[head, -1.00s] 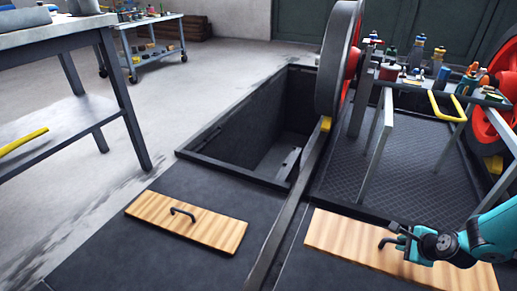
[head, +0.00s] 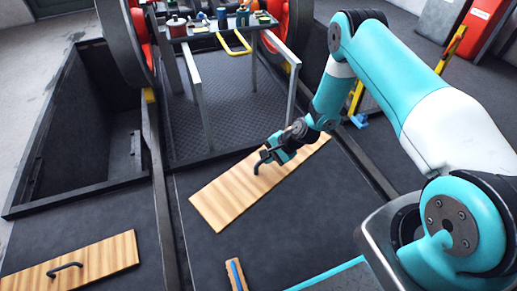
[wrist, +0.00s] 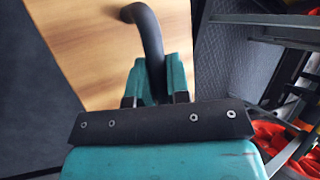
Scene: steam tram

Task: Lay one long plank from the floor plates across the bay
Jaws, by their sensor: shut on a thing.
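A long pale wooden plank (head: 225,200) with a dark handle lies over the dark floor plates (head: 290,230) in front of the railed platform. My gripper (head: 270,158) is shut on its handle, near the plank's middle. In the wrist view the curved black handle (wrist: 147,30) stands between my teal fingers (wrist: 158,82), with the plank (wrist: 85,45) behind it. I cannot tell whether the plank is raised off the plates. A second plank (head: 105,257) with its own handle (head: 65,268) lies at lower left. The open bay (head: 75,130) is a dark-framed pit at left.
A dark rail (head: 163,215) runs between the two planks. The platform (head: 230,105) has metal posts, a yellow handle (head: 236,43) and a shelf of bottles. A small wooden piece with a blue strip (head: 236,275) lies at the front. Red cabinets (head: 480,35) stand at back right.

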